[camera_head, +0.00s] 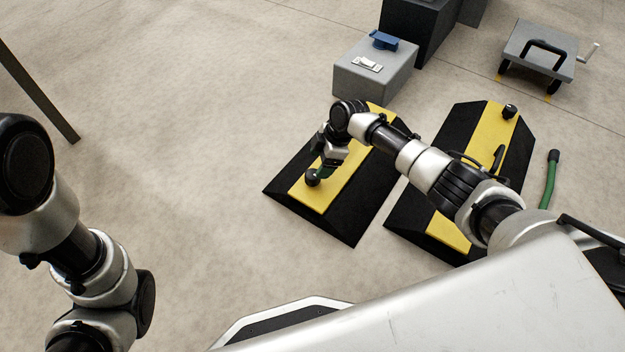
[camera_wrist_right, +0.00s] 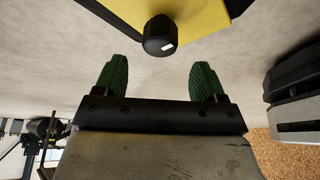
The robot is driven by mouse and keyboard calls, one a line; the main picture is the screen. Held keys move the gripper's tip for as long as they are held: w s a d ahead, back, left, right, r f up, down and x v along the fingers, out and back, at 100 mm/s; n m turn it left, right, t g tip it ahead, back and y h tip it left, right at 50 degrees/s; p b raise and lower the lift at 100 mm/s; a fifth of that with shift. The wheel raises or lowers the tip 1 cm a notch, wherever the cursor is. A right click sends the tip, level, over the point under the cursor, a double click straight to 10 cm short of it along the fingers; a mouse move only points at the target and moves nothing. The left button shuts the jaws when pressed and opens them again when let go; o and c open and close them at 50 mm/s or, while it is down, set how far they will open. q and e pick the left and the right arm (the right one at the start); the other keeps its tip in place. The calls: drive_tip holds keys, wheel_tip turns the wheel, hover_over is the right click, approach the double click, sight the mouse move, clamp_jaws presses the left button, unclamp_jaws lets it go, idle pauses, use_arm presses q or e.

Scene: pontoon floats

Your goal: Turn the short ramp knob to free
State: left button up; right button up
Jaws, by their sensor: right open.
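The short ramp (camera_head: 345,226) is the left of two black ramps with yellow strips. Its round black knob (camera_head: 312,177) sits near the front end of the yellow strip. In the right wrist view the knob (camera_wrist_right: 158,34) shows a small white mark at its lower right. My right gripper (camera_head: 323,168) is close to the knob in the head view. In the right wrist view its two green fingers (camera_wrist_right: 158,78) are apart with nothing between them, and the knob lies just beyond the tips, roughly centred. My left arm shows at the left, but its gripper is out of frame.
A longer ramp (camera_head: 515,155) with its own black knob (camera_head: 509,111) lies to the right, partly behind my right arm. A grey box (camera_head: 372,83) with a blue item (camera_head: 384,41) stands behind. A cart (camera_head: 540,50) and a green-handled object (camera_head: 549,182) are farther right. Floor at left is clear.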

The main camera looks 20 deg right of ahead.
sight(313, 173)
drive_tip(key=b+x, duration=0.3)
drive_tip(key=x, duration=0.3)
drive_tip(key=shift+f, duration=0.1)
drive_tip(key=shift+c, duration=0.5)
